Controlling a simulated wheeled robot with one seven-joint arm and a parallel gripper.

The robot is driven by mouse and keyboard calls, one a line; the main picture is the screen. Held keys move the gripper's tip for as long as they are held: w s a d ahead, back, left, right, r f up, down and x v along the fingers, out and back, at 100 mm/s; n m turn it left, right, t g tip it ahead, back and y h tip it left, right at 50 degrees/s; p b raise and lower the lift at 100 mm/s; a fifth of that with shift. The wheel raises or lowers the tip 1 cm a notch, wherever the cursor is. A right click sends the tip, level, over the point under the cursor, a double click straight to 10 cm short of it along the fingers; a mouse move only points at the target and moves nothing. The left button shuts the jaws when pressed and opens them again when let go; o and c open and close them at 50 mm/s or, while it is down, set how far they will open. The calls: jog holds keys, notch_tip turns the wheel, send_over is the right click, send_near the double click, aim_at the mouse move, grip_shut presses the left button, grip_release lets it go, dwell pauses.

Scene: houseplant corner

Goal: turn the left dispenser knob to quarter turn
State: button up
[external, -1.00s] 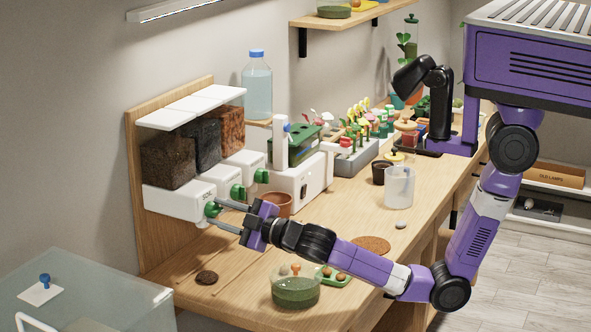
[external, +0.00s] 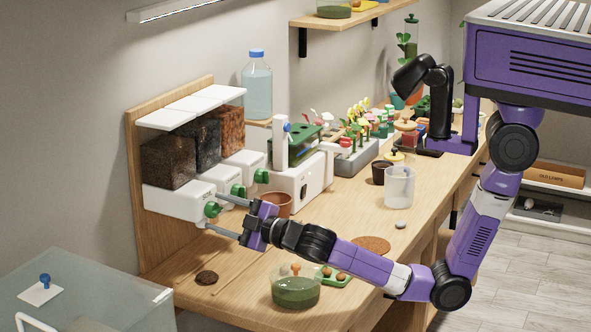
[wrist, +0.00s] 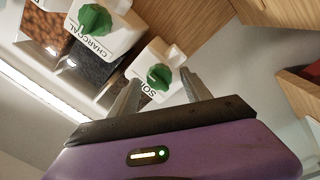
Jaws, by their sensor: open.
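The left dispenser (external: 180,203) is a white block under a dark soil bin. Its green knob (external: 212,210) faces out over the bench. In the wrist view the same knob (wrist: 160,76) sits beside a label reading "SO", the rest hidden by a finger. The knob's exact angle is hard to tell. My gripper (external: 216,212) is open, with one finger on each side of the knob. In the wrist view my gripper (wrist: 161,78) shows gaps between the fingers and the knob, and it holds nothing.
The charcoal dispenser's green knob (wrist: 94,20) is close by, with a third green knob (external: 261,176) beyond. A terracotta pot (external: 276,204) stands just behind my gripper. A glass bowl (external: 296,290) and a dark disc (external: 207,277) lie on the bench in front.

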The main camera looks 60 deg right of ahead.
jog(key=s+b, duration=0.1)
jog(key=s, duration=0.6)
jog(key=shift+s+a+f, duration=0.15)
jog(key=shift+s+f, duration=0.1)
jog(key=shift+s, duration=0.15)
